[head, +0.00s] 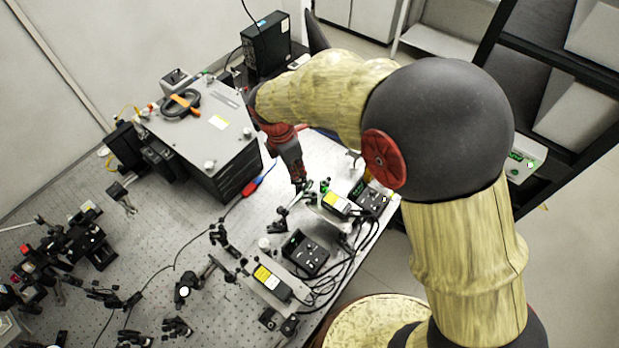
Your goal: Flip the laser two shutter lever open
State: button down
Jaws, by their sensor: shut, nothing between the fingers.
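Two laser heads with yellow labels show in the head view. The far laser (336,204) sits on a light mount near the bench's right edge, with small green parts at its left end. The near laser (271,283) sits on a similar mount lower in the picture. I cannot read which is laser two, and a shutter lever is too small to make out on either. My gripper (301,185) points down, shut and empty, just up and left of the far laser. I cannot tell whether its tips touch anything.
Black controller boxes with cables stand beside the lasers: one far (369,197), one near (305,254). A large grey-topped box (205,135) stands left of my gripper. A red-and-blue tool (257,182) lies beside it. Optic mounts crowd the lower left of the perforated bench (150,235).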

jog(key=d+f, duration=0.1)
jog(key=f, duration=0.2)
jog(key=w+d+f+p, duration=0.1)
jog(key=d+f, duration=0.1)
jog(key=f, duration=0.1)
jog(key=d+f, duration=0.1)
jog(key=f, duration=0.2)
jog(key=shift+w+d+f+p, duration=0.2)
jog(key=shift+w+f+p, duration=0.05)
jog(key=shift+w+p, duration=0.1)
jog(key=shift+w+d+f, duration=0.1)
jog(key=shift+w+d, duration=0.1)
jog(key=shift+d, duration=0.2)
jog(key=shift+w+d+p, duration=0.2)
jog(key=shift+p, duration=0.25)
